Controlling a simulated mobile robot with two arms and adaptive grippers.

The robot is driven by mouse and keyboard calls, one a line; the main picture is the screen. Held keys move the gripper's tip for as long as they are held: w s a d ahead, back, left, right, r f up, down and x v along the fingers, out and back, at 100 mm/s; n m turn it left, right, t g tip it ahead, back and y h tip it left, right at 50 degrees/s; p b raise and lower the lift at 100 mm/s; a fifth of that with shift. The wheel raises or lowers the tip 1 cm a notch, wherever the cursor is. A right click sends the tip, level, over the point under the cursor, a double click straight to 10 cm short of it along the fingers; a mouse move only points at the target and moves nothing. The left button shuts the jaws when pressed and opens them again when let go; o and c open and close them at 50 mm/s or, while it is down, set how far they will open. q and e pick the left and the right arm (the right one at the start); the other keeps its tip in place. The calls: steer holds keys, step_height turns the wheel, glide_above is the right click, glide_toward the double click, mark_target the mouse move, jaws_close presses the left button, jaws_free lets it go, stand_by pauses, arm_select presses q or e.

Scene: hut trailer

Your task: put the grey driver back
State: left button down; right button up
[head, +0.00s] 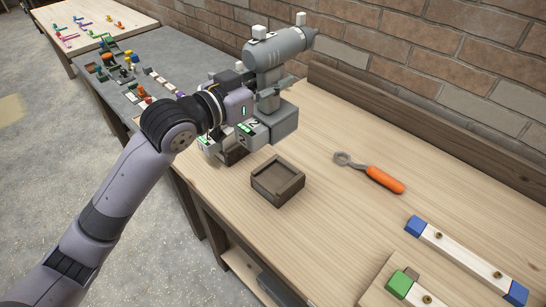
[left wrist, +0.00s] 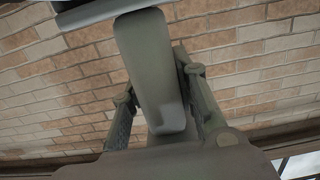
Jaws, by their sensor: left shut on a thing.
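The grey driver (head: 280,48) is upright in the head view, its nose toward the upper right and its block-like base (head: 272,124) at the bottom. My left gripper (head: 262,91) is shut on its handle, which also shows between the two fingers in the left wrist view (left wrist: 150,75). The driver appears to be above the table, up and left of an empty dark brown square holder (head: 263,190). A second dark holder (head: 234,156) and a similar grey base (head: 208,143) are partly hidden behind my gripper and the driver. My right gripper is not in view.
A wrench with an orange handle (head: 385,180) lies right of the empty holder on the wooden table (head: 330,225). A strip with blue ends (head: 465,255) and a green-ended piece (head: 400,284) lie at lower right. A brick wall (head: 450,60) stands behind. Small parts crowd the grey table (head: 180,55).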

arm_select(q)
step_height(320, 180, down, 17)
steer(key=p, duration=0.1)
steer(key=shift+p, duration=0.3)
steer(key=c, duration=1.7)
jaws_free()
steer(key=shift+f, duration=0.25)
steer(key=o, duration=0.4)
steer(key=shift+r, duration=0.1)
